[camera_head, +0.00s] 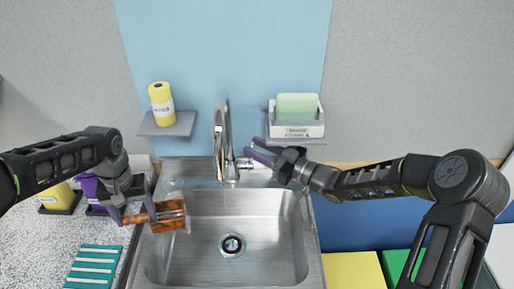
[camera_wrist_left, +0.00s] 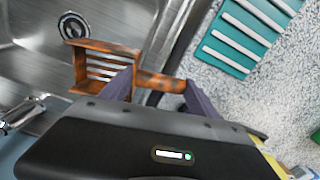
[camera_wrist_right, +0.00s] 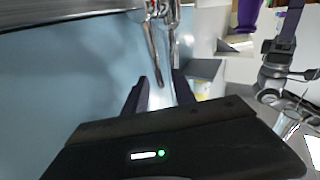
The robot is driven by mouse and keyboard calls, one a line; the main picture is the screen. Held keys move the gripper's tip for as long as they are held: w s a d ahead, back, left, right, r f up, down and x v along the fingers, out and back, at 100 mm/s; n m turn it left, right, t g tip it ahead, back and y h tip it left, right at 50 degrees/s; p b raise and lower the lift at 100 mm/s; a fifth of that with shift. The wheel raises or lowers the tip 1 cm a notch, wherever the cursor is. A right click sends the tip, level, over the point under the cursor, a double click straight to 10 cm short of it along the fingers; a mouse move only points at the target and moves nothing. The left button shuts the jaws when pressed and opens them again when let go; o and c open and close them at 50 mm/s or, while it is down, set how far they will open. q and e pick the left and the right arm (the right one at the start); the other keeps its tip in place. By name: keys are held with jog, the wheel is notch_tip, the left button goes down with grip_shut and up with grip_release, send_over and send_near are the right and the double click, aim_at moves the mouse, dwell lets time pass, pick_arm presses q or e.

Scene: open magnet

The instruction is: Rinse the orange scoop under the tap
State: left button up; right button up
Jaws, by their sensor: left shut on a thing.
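The orange-brown scoop (camera_head: 168,214) has a slotted, box-like head. It is over the left edge of the steel sink (camera_head: 208,263), away from the tap's spout. My left gripper (camera_head: 137,212) is shut on the scoop's handle; the left wrist view shows the scoop (camera_wrist_left: 103,66) with its handle between the fingers. The chrome tap (camera_head: 221,133) stands at the back of the sink, with a side lever (camera_head: 244,163). My right gripper (camera_head: 257,153) is beside this lever, fingers apart and empty. The right wrist view shows the tap (camera_wrist_right: 161,28) beyond the open fingers. No water stream is visible.
A yellow bottle (camera_head: 160,104) stands on a left wall shelf. A green sponge (camera_head: 297,106) sits in a white holder on the right shelf. A teal striped mat (camera_head: 94,267) lies on the left counter. The basin around its drain (camera_head: 231,245) is empty.

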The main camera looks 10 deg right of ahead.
jog(key=v, duration=1.1)
jog(key=shift+s+d, duration=0.25)
jog(key=shift+d, duration=0.05)
jog(key=shift+f, duration=0.2)
